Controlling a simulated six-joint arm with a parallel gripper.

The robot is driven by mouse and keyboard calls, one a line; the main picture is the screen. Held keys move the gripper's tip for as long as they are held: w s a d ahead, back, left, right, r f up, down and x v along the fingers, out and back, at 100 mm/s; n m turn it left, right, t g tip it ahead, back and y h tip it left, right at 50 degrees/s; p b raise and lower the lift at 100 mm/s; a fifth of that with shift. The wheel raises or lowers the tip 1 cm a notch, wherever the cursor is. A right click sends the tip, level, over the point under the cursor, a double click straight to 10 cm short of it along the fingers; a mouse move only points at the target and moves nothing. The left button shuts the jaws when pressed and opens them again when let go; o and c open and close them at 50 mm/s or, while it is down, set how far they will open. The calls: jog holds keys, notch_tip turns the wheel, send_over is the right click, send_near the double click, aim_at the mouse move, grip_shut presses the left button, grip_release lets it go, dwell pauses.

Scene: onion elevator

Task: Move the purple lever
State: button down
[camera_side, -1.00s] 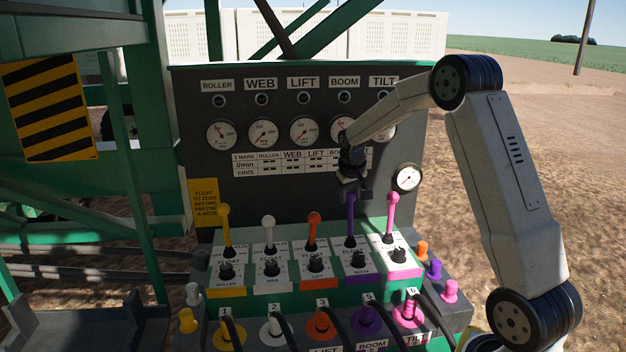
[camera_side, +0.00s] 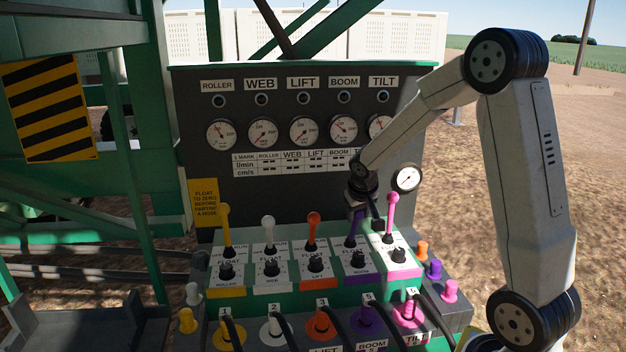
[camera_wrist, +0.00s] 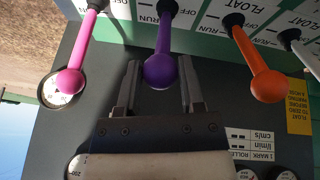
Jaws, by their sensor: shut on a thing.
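The purple lever (camera_side: 351,236) stands in the BOOM place of the lever row, between the orange and pink levers. Its upper end is hidden by my gripper (camera_side: 364,208) in the side view. Its shaft leans a little to the right there. In the wrist view, its round purple knob (camera_wrist: 160,72) sits between the two grey fingers of my gripper (camera_wrist: 158,88). My gripper is shut on the lever near its top.
The pink lever (camera_side: 391,212) stands close on the right of my gripper. The orange lever (camera_side: 313,230), white lever (camera_side: 269,232) and yellow lever (camera_side: 225,222) stand to the left. The dark gauge panel (camera_side: 280,190) rises behind; hoses and plugs lie in front.

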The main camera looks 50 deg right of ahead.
jog(key=shift+s+a+f, duration=0.35)
jog(key=shift+a+f, duration=0.05)
jog(key=shift+f, duration=0.05)
jog(key=shift+a+f, duration=0.1)
jog(key=shift+c, duration=1.2)
grip_release()
jog(key=shift+r, duration=0.25)
jog(key=shift+r, duration=0.5)
jog(key=v, duration=0.6)
jog(key=shift+s+a+r, duration=0.2)
jog(key=shift+r, duration=0.05)
